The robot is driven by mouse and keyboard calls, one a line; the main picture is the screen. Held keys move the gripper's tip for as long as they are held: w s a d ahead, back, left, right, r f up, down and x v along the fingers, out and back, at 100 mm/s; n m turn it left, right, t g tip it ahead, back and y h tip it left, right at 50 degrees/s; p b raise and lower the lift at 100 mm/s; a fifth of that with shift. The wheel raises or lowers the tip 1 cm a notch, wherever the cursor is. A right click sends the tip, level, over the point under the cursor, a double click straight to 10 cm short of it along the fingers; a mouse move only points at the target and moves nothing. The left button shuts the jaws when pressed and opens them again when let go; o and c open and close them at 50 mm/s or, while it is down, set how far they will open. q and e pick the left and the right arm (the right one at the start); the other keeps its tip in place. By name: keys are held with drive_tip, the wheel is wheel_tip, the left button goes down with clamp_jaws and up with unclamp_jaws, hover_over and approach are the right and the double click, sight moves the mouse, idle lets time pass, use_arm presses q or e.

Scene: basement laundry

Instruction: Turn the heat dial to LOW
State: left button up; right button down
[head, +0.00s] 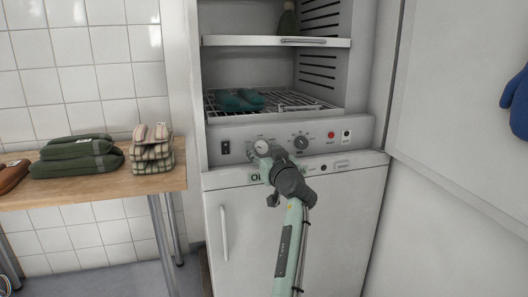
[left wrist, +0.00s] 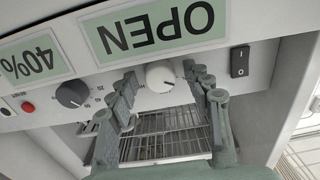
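A white dial (head: 261,147) and a dark dial (head: 301,142) sit on the control panel of a white drying cabinet. Their printed labels are too small to read, so I cannot tell which is the heat dial. My left gripper (head: 263,159) is at the panel in front of the white dial. In the left wrist view, which is upside down, the open fingers (left wrist: 159,80) stand on either side of the white dial (left wrist: 159,76), with gaps visible. The dark dial (left wrist: 73,94) is outside the fingers. My right gripper is not in view.
A rocker switch (left wrist: 239,61) and a red button (head: 331,134) flank the dials. Green displays read OPEN (left wrist: 155,28) and 40% (left wrist: 32,60). The cabinet's wire rack (head: 290,99) holds teal items. A wooden table (head: 95,187) with folded cloths stands left; the open door (head: 455,90) is right.

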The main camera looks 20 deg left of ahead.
use_arm(q)
drive_tip(key=c, duration=1)
drive_tip(key=shift+m, duration=0.3)
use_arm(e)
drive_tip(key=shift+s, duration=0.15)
use_arm(q)
drive_tip(key=shift+m, duration=0.8)
drive_tip(key=shift+r+m+p, duration=0.1)
drive_tip(key=shift+m+p, duration=0.25)
drive_tip(key=shift+m, duration=0.15)
drive_tip(key=m+p, duration=0.3)
drive_tip(key=m, duration=0.4)
drive_tip(key=shift+a, duration=0.1)
drive_tip(key=shift+m+p, duration=0.6)
drive_tip(key=shift+m, duration=0.3)
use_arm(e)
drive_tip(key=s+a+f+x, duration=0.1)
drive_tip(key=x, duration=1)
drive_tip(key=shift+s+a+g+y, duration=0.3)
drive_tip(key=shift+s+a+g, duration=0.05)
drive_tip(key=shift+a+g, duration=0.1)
